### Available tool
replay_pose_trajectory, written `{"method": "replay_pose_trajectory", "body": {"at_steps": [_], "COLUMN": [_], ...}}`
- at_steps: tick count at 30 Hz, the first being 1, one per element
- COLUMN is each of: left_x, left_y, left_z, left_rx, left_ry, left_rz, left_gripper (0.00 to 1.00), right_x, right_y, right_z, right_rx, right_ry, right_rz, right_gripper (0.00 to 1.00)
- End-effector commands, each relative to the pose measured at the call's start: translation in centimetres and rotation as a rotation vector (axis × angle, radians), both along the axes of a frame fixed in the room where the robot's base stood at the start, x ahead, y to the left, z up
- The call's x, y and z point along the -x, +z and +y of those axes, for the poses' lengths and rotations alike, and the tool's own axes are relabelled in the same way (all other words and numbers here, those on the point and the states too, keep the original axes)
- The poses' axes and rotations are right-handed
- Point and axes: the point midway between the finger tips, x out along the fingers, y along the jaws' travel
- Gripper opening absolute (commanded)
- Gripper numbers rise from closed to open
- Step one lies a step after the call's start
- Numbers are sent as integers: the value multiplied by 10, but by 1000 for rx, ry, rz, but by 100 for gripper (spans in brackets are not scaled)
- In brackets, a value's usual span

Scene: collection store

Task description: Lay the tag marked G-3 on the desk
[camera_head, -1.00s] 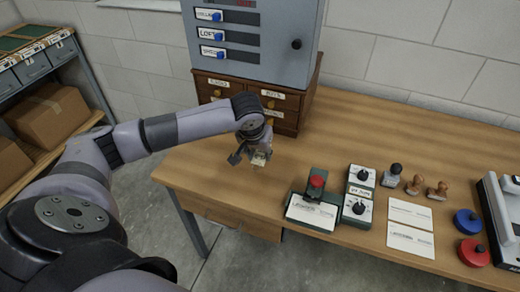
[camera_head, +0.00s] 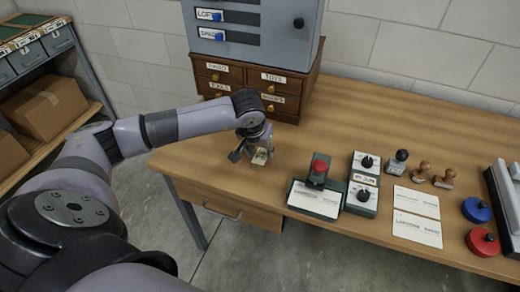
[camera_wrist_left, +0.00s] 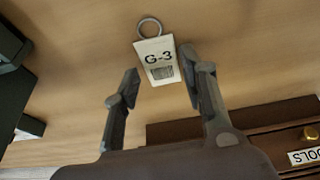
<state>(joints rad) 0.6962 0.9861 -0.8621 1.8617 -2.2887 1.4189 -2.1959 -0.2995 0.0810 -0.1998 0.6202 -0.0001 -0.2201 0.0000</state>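The tag marked G-3 (camera_wrist_left: 157,60) is a small cream-white plate with a metal ring at one end. It looks to be lying on the wooden desk (camera_head: 330,112); it also shows in the head view (camera_head: 260,157), close under my left gripper (camera_head: 250,156). In the left wrist view the fingers of my left gripper (camera_wrist_left: 159,68) are spread, one on each side of the tag, with small gaps between them and its edges. The gripper holds nothing. My right gripper is not in view.
A small drawer cabinet (camera_head: 228,74) with a grey key cabinet (camera_head: 265,40) on it stands behind my left gripper. To the right are a red-buttoned device (camera_head: 318,175), a dial box (camera_head: 360,195), stamps, cards and ink pads. Desk around the tag is clear.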

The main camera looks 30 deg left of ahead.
Motion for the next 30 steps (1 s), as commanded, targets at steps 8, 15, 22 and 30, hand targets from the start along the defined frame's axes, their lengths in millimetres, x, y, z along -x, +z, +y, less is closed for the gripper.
{"method": "replay_pose_trajectory", "body": {"at_steps": [8, 15, 22, 30], "left_x": [0, 0, 9, 28], "left_y": [0, 1, 29, 82], "left_z": [0, 0, -1, -6], "left_rx": [0, 0, -2, -1], "left_ry": [0, 0, -2, 0], "left_rz": [0, 0, -4, -4], "left_gripper": [56, 56, 56, 56], "right_x": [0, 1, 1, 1], "right_y": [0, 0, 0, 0], "right_z": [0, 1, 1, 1], "right_rx": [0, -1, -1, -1], "right_ry": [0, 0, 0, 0], "right_rz": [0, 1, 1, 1], "right_gripper": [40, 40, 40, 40]}}
